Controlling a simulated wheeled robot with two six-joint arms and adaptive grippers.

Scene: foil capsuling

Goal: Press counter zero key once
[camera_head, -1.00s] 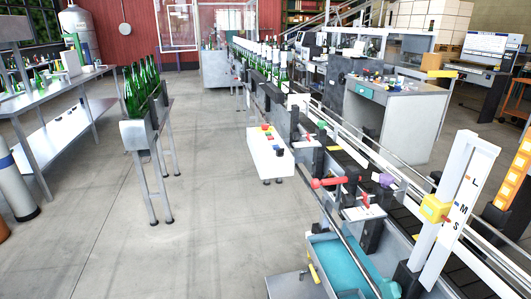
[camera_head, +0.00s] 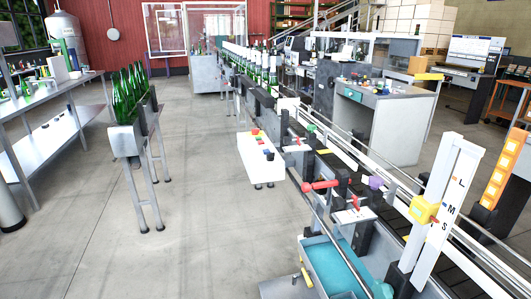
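Neither of my grippers shows in the head view. A white control box (camera_head: 260,165) stands beside the bottling line near the middle of the picture. Small red, green, yellow, blue and dark parts that look like buttons (camera_head: 262,143) sit on its top. They are too small to read, so I cannot tell whether one of them is the counter zero key. No other key marked as a counter zero key can be made out.
The conveyor line (camera_head: 318,155) runs from far centre to lower right, with a red handle (camera_head: 320,186), a teal tray (camera_head: 333,262) and a white L-M-S post (camera_head: 443,205). A green-bottle rack (camera_head: 127,138) stands left. The grey floor (camera_head: 205,220) between them is clear.

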